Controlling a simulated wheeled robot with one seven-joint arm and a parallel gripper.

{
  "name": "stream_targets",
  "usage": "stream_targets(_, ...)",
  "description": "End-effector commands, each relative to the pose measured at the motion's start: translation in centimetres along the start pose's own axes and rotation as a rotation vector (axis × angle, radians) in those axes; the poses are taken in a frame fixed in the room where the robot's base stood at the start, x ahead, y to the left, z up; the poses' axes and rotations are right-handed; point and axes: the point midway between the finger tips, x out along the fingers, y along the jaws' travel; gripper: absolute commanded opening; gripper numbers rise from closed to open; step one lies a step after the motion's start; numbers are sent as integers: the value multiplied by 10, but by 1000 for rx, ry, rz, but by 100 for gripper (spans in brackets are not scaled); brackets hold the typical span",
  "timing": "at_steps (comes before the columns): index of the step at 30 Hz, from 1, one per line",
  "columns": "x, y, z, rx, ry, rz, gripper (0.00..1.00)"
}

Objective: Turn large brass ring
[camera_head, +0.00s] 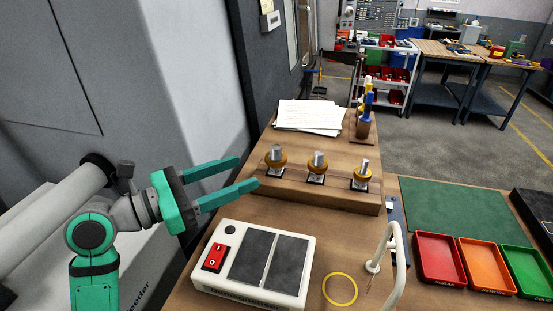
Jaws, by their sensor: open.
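A thin yellow ring (328,301) lies flat on the wooden bench, right of a white box and left of a white curved stand. My gripper (248,173) is open and empty. Its two green fingers point right, above the left edge of the bench. It is up and left of the ring and well apart from it.
A white demagnetizer-like box (300,276) with a red switch stands at the front. The white curved stand (399,262) is near the ring. Red (440,260), orange and green trays and a green mat (460,212) lie right.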

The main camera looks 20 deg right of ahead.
Motion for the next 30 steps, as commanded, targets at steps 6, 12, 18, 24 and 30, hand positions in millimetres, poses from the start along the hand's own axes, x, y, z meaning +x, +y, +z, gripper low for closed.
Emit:
stream_targets(6,37,-2,0,-1,0,-6,55)
stream_targets(12,71,-2,1,-1,-1,-5,55)
stream_targets(18,92,-1,1,-2,-2,-3,55)
stream_targets(24,99,-1,1,-2,-2,-2,55)
stream_targets(30,99,-1,1,-2,-3,-1,55)
